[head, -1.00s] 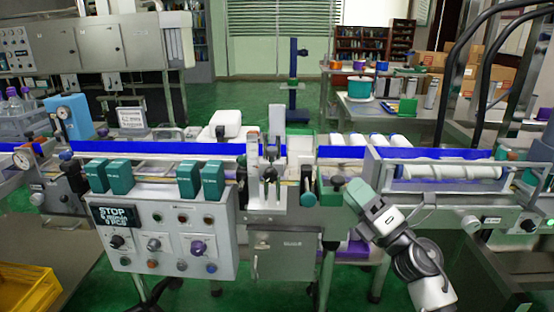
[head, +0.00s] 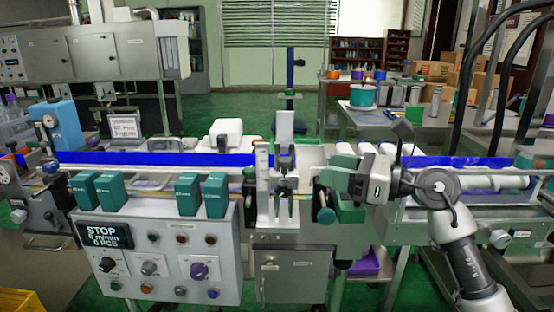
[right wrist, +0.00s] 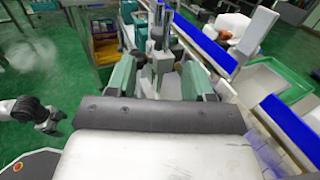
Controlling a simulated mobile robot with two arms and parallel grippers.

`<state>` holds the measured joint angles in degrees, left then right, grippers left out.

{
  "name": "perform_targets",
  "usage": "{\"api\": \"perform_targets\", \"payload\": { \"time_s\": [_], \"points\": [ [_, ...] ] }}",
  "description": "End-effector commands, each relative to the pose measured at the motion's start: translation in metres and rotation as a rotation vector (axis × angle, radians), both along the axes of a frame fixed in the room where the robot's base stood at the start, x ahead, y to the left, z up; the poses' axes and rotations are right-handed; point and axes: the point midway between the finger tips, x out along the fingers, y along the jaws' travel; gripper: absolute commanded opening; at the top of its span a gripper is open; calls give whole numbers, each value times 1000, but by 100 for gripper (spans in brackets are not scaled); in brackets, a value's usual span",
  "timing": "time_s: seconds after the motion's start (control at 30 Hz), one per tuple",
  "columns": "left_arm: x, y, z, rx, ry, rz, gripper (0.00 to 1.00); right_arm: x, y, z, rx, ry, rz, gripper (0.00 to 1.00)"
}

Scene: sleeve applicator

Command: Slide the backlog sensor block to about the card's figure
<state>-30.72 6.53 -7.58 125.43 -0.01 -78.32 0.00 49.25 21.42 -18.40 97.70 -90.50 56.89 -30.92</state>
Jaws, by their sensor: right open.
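My right gripper (head: 340,172) is open beside the right end of the machine's middle station. In the right wrist view its teal fingers (right wrist: 163,85) are spread, with nothing seen held between them. I cannot tell for sure which part is the backlog sensor block. A small white card (head: 125,127) stands behind the conveyor at the left; its print is too small to read.
Several teal boxes (head: 188,194) stand along the conveyor's front edge. The upright metal station (head: 284,185) is close left of my right gripper. White rolls lie behind the gripper.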

Motion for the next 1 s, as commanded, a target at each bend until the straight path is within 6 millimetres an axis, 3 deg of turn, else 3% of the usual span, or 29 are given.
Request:
{"api": "perform_targets", "payload": {
  "time_s": [0.6, 1.0],
  "points": [
    [0, 0, -1, 0, 0, 0, 80, 36, 90, 0, 2, 2, 3, 52],
    [0, 0, 0, 0, -1, 1, 80, 40, 98, -1, 1, 2, 1, 52]
  ]
}}
